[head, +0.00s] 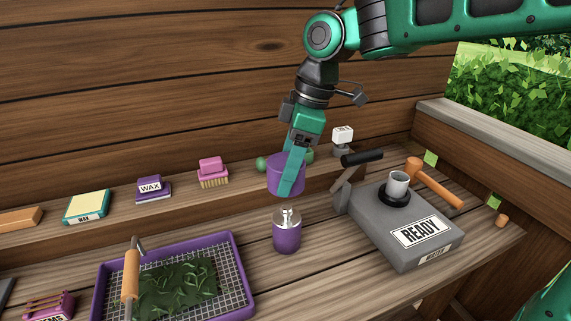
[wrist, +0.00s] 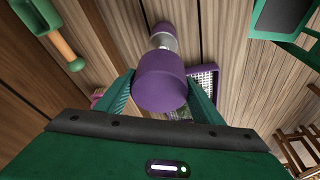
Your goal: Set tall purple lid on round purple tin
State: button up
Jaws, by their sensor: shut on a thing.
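The tall purple lid (head: 272,176) is held between the fingers of my gripper (head: 291,180), raised above the bench. In the wrist view the lid (wrist: 162,84) sits between both fingertips (wrist: 160,92). The round purple tin (head: 287,238) stands upright on the bench with a silver neck on top. In the head view the lid is above the tin, apart from it, with a small gap showing. The tin also shows beyond the lid in the wrist view (wrist: 163,30). A gripper finger hides part of the lid in the head view.
A purple mesh tray (head: 245,262) with dark leaves and a wooden-handled tool (head: 131,275) lies left of the tin. A grey box (head: 410,255) marked READY, with a black-handled lever, stands right.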

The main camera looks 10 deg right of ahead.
jog(key=shift+d+f, duration=0.1)
send_over(288, 208)
jog(key=shift+w+f, duration=0.1)
jog(key=shift+f, duration=2.3)
jog(key=shift+f, duration=2.9)
jog(key=o, duration=1.1)
jog(key=v, duration=1)
jog(key=shift+r, duration=0.35)
